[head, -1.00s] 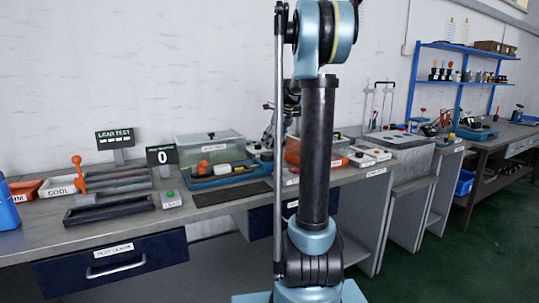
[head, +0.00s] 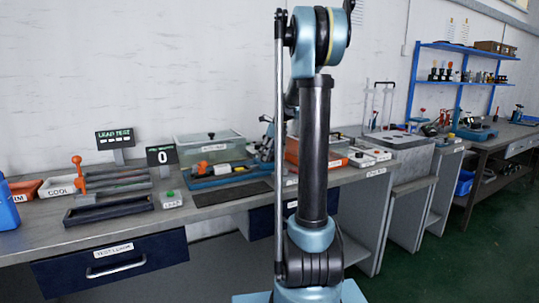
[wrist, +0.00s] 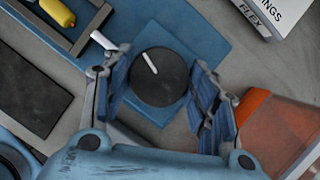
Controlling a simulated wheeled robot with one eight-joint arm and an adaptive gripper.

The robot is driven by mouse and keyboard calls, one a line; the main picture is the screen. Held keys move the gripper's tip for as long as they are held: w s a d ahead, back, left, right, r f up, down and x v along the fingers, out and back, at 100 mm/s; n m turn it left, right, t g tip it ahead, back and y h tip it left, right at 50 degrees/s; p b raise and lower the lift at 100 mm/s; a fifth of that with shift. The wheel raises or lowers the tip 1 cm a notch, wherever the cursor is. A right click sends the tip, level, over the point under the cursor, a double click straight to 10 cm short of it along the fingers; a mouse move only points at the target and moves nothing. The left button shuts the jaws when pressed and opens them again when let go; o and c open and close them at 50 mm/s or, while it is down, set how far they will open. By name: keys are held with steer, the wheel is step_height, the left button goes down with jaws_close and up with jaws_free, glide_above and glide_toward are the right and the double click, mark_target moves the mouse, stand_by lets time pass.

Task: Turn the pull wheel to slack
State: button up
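In the wrist view a dark round wheel (wrist: 160,78) with a white pointer line sits on a blue plate (wrist: 205,32). The line points to the upper left in the picture. My gripper (wrist: 160,62) is above the wheel with one finger on each side of it. The fingers are apart, close to the wheel's left and right edges; whether they touch it I cannot tell. In the head view my own arm hides the wheel and most of the gripper.
In the wrist view an orange-rimmed bin (wrist: 275,125) is close to the right finger, and a white box (wrist: 277,12) lies at upper right. A tray with a yellow part (wrist: 58,12) is at upper left. A dark mat (wrist: 32,90) lies at left.

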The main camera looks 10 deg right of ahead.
steer(key=shift+w+d, duration=0.1)
steer(key=shift+d, duration=0.1)
steer(key=shift+n, duration=0.3)
